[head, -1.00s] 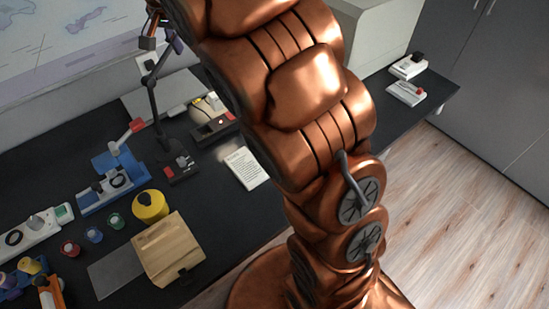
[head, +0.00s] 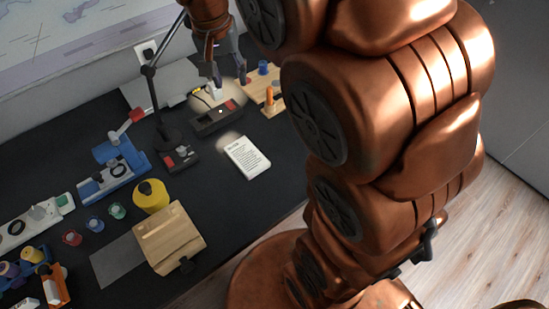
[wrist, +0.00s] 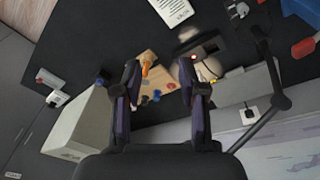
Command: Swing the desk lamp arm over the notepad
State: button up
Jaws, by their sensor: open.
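The desk lamp's black base (head: 168,139) stands mid-desk. Its lower arm rises to an elbow joint (head: 148,71), and the upper arm (head: 168,38) slants up and right behind my gripper; the lamp head cannot be made out. The white notepad (head: 247,157) lies right of the lamp base, near the desk's front edge. It shows at the top of the wrist view (wrist: 172,10). My gripper (head: 230,79) is open, above the back of the desk, with nothing seen between its fingers. In the wrist view the lamp's elbow (wrist: 283,102) is right of my gripper (wrist: 160,80).
A dark box (head: 216,119) lies under a patch of light behind the notepad. A wooden board with pegs (head: 262,92) is to its right. A yellow spool (head: 151,196), a wooden box (head: 169,237) and a blue device (head: 118,172) fill the left side.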

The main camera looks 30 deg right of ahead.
jog(key=s+f+n+g, duration=0.1)
jog(key=s+f+n, duration=0.1)
jog(key=s, duration=0.7)
jog(key=s+a+f+n+g+y, duration=0.1)
jog(key=s+f, duration=0.3)
jog(key=s, duration=0.6)
jog(key=shift+s+f+n, duration=0.15)
jog(key=shift+f+n, duration=0.25)
jog(key=shift+n, duration=0.4)
jog(key=shift+c, duration=0.2)
